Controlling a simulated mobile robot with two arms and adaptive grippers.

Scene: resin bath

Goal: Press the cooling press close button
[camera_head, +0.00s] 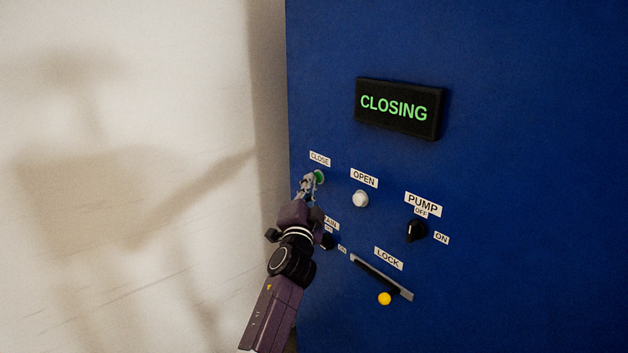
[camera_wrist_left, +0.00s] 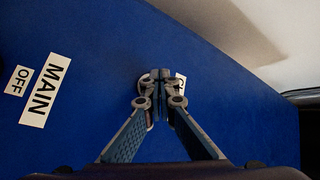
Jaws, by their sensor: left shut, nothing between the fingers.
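The close button (camera_head: 320,176) is green and sits under the CLOSE label (camera_head: 319,159) on the blue press panel (camera_head: 500,120). My left gripper (camera_head: 310,182) is shut and empty, with its fingertips at the button and covering part of it. Whether the tips touch it is hard to tell. In the left wrist view, the shut fingertips (camera_wrist_left: 160,80) point at the panel and hide most of the button and its label. The black display (camera_head: 398,108) reads CLOSING in green. My right gripper is not in view.
The white OPEN button (camera_head: 360,199) is just right of the close button. A black PUMP knob (camera_head: 416,231), a LOCK slot (camera_head: 382,277) with a yellow knob (camera_head: 384,298), and a partly hidden main switch (camera_head: 327,242) are nearby. A pale wall (camera_head: 120,120) is left of the panel.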

